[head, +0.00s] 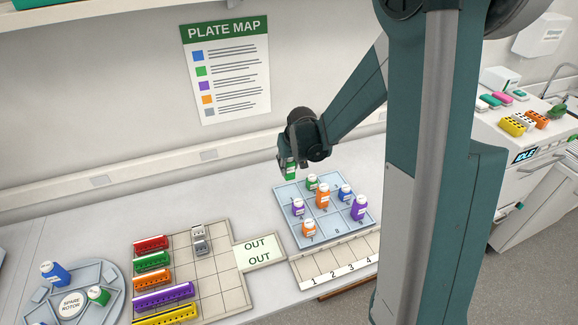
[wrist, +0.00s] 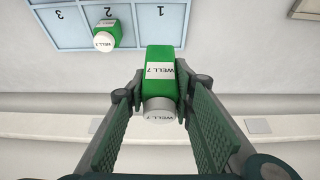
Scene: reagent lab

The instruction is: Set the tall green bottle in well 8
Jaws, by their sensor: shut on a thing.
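My gripper (head: 291,162) is shut on a tall green bottle (wrist: 160,72) with a white cap and a label reading "WELL 7". The bottle also shows in the head view (head: 290,173), held above the back left corner of the blue well tray (head: 283,228). Well 8 (head: 337,231), in the front row, is empty, between an orange bottle (head: 308,229) and a purple bottle (head: 359,208). Another green bottle (head: 311,182) stands in well 2; it also shows in the wrist view (wrist: 107,36).
A second purple bottle (head: 297,207), a second orange bottle (head: 322,197) and a blue bottle (head: 345,192) fill the tray's middle row. Wells 1 and 3 look empty. A rack with coloured strips (head: 210,262) and a round rotor (head: 100,272) with bottles are to the left.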

